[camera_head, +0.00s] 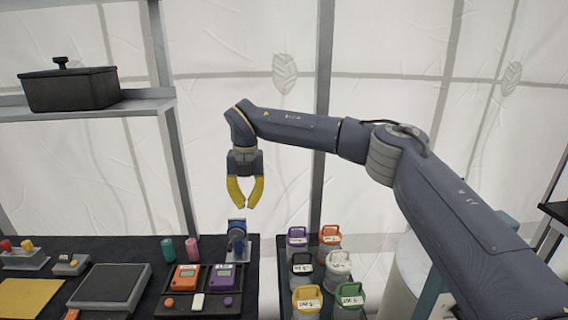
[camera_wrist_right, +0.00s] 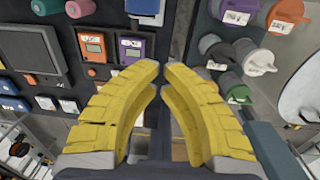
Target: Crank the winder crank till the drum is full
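The winder (camera_head: 237,238), a small blue and dark device on a grey metal base, stands at the right end of the dark table in the head view. Its crank and drum are too small to tell apart. My left gripper is not in view.
Left of the winder are orange and purple meters (camera_head: 187,278), teal and pink cylinders, and a dark flat panel (camera_head: 110,287). Several lidded jars (camera_head: 306,299) stand to its right. A shelf (camera_head: 140,106) with a black box is at upper left. Air around the gripper is clear.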

